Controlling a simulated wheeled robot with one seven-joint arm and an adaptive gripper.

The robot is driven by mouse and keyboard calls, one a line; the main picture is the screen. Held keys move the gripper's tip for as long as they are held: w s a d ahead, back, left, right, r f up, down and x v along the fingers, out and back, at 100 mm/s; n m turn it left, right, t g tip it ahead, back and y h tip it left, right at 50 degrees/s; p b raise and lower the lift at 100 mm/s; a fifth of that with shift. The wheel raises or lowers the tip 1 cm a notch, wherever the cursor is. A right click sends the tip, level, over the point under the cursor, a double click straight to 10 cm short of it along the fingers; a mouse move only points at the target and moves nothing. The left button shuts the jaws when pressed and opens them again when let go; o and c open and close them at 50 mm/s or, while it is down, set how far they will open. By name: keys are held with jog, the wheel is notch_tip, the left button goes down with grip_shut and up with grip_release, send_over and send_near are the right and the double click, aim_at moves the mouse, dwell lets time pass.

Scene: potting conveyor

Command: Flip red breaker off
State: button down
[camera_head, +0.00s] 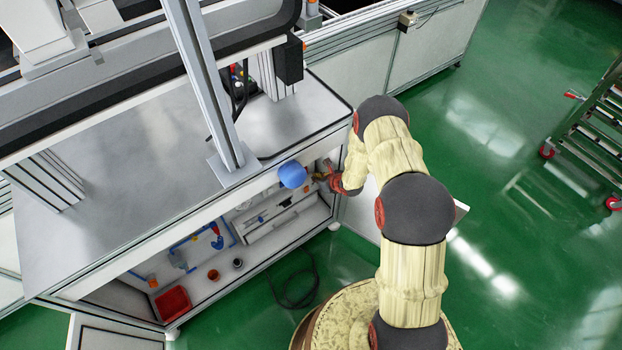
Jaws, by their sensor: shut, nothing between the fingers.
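My arm reaches from the lower right to the open front of a white cabinet (95,290). My gripper (319,177) is at the cabinet's upper right corner, small and partly hidden by my own wrist. It is shut and empty. I cannot clearly make out the red breaker. The area just beyond my gripper is mostly covered by it, so I cannot tell whether it touches a switch. A blue rounded object (292,174) is just left of my gripper, at the worktop's front edge.
Inside the cabinet are a red bin (173,303), an orange cup (213,274), a dark cup (238,263) and a blue-and-red tool (217,238). A black cable (297,290) lies on the green floor. A wheeled rack (597,130) stands at right, with clear floor between.

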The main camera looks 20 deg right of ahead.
jog(key=p+v, duration=0.2)
jog(key=v, duration=0.5)
jog(key=shift+w+a+r, duration=0.25)
jog(key=shift+r, duration=0.05)
